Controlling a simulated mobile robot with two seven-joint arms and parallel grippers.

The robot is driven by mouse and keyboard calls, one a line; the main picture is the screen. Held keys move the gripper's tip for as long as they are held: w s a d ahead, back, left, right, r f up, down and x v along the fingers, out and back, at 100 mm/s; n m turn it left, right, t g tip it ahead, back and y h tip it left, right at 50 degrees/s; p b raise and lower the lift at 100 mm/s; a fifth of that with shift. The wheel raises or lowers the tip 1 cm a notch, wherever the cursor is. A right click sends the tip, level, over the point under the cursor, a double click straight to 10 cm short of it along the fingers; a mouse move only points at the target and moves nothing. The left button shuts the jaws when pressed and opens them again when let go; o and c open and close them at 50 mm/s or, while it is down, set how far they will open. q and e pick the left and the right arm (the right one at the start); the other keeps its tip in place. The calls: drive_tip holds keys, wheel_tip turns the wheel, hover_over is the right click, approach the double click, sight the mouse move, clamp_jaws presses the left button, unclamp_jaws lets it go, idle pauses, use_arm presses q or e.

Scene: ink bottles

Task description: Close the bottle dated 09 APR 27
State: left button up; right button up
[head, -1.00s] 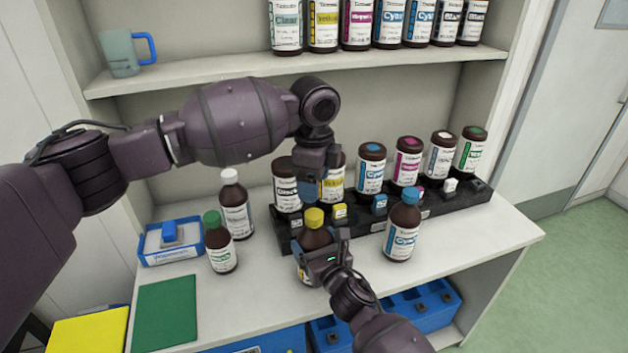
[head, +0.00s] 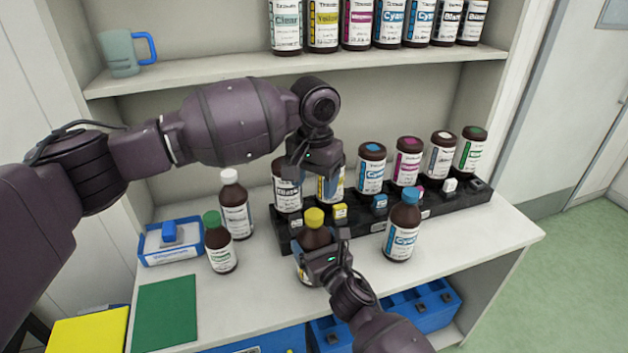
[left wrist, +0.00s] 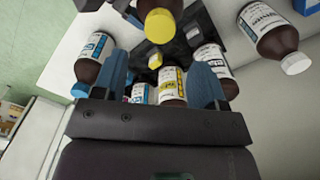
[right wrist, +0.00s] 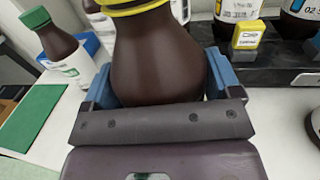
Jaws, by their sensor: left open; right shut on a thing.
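A brown bottle (head: 314,237) with a yellow cap (head: 313,217) stands upright at the front of the bench. My right gripper (head: 322,258) is shut on its body; the right wrist view shows the brown body (right wrist: 158,60) between the blue fingers. The cap is on the neck; I cannot tell how tight it is. My left gripper (head: 314,172) is open and empty above and behind the cap, pointing down. In the left wrist view the yellow cap (left wrist: 159,27) is apart from its fingers. The date on the held bottle is hidden, and other dates are too small to read.
A black rack (head: 450,198) with several bottles and small coloured blocks stands behind. A blue-capped bottle (head: 403,228) is to the right; white-capped (head: 235,207) and green-capped (head: 219,246) bottles are to the left, near a blue tray (head: 150,257). A shelf (head: 200,87) runs above.

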sight(314, 214)
use_arm(q)
drive_tip(key=shift+n, duration=0.5)
drive_tip(key=shift+f, duration=0.1)
drive_tip(key=shift+f, duration=3.9)
